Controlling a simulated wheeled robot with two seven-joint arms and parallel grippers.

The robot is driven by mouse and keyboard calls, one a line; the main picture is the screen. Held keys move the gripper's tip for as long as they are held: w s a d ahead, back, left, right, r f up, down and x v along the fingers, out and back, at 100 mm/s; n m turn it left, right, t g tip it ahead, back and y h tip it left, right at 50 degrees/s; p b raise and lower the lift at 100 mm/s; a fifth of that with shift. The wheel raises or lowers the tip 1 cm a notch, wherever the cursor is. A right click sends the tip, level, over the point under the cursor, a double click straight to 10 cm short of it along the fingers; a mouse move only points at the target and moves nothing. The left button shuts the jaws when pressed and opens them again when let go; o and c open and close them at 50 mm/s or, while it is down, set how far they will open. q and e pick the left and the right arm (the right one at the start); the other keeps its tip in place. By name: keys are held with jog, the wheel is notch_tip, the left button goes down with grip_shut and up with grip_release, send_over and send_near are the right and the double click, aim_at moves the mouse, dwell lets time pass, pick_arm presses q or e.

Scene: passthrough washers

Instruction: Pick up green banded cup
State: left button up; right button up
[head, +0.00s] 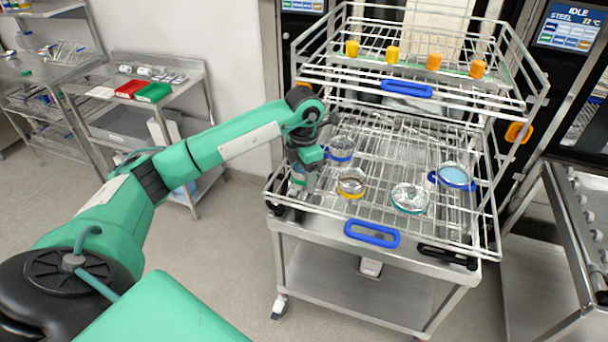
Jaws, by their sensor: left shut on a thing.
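My left gripper (301,184) reaches down at the left side of the lower wire rack and is shut on a small clear cup (297,176). A green band shows on this cup, but the gripper and wrist hide much of it. The cup is at the rack's left edge; I cannot tell whether it still touches the wires. My right gripper is not in view.
On the lower rack (437,238) stand a blue-banded cup (340,150), a yellow-banded cup (352,184), a teal-edged glass dish (410,199) and a blue-banded dish (453,175). The upper rack (470,100) holds several yellow and orange pieces and overhangs the back.

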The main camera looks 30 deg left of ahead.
pick_arm(q)
notch_tip(320, 180, up, 20)
jog(key=b, duration=0.2)
jog(key=shift+f, duration=0.2)
dwell(0.4)
jog(key=shift+f, duration=0.1)
dwell(2.0)
